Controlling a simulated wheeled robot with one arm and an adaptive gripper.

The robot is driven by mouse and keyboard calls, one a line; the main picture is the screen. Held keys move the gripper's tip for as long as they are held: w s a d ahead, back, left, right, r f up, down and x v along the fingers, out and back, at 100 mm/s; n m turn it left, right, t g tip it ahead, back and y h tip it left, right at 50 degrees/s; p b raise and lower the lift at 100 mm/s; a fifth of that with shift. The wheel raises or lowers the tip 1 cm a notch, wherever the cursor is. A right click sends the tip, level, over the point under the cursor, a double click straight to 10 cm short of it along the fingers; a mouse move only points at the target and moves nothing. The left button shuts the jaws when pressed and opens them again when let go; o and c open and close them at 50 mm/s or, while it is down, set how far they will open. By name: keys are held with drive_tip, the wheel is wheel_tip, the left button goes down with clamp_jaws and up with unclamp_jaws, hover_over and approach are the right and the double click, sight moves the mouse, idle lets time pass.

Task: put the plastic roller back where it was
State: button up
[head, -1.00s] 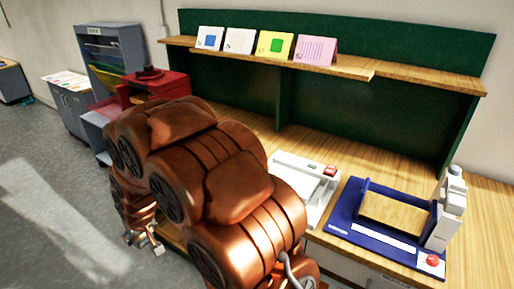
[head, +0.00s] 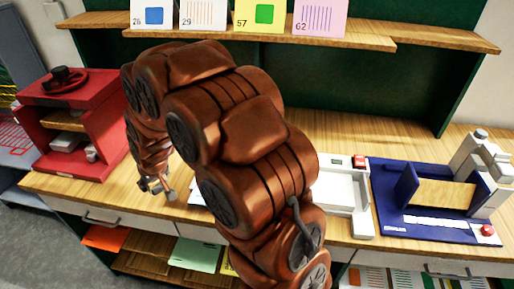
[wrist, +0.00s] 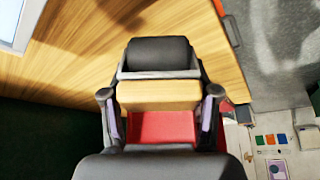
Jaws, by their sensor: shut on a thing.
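The roller (wrist: 158,55) shows in the wrist view as a dark cylinder in a grey frame, with a wooden block (wrist: 158,95) behind it. My gripper (wrist: 160,108) has one finger on each side of the wooden block and is shut on the roller. In the head view my gripper (head: 158,187) hangs over the front part of the table, right of the red cabinet. The roller cannot be made out clearly there. A red patch (wrist: 160,127) shows between the fingers; I cannot tell what it belongs to.
The red open-fronted cabinet (head: 75,120) stands at the left of the wooden table (head: 345,148). A white device (head: 343,195) and a blue-based device (head: 385,215) stand to the right. A shelf (head: 400,35) with numbered cards runs along the back. Paper-filled shelves lie below the tabletop.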

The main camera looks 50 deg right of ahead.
drive_tip(key=shift+m, duration=0.6)
drive_tip(key=d, duration=0.2)
drive_tip(key=w+d+b, duration=0.1)
drive_tip(key=d, duration=0.1)
drive_tip(key=w+d, duration=0.1)
drive_tip(key=d, duration=0.1)
drive_tip(key=shift+d+r+b, duration=0.2)
drive_tip(key=shift+b, duration=0.2)
drive_tip(key=s+d+r+m+g+h+b, duration=0.1)
drive_tip(key=s+d+m+b, duration=0.15)
drive_tip(key=d, duration=0.75)
drive_tip(key=s+d+r+m+h+b, duration=0.15)
drive_tip(key=s+d, duration=0.25)
drive_tip(key=d, duration=0.6)
drive_tip(key=s+d+r+m+g+b, duration=0.1)
drive_tip(key=s+d+b, duration=0.15)
drive_tip(key=d, duration=0.75)
wheel_tip(320, 180, down, 9)
drive_tip(key=p, duration=0.3)
drive_tip(key=shift+d+r, duration=0.1)
drive_tip(key=shift+f+t, duration=0.25)
drive_tip(key=shift+t, duration=0.05)
drive_tip(key=shift+f, duration=0.2)
drive_tip(key=o, duration=1.1)
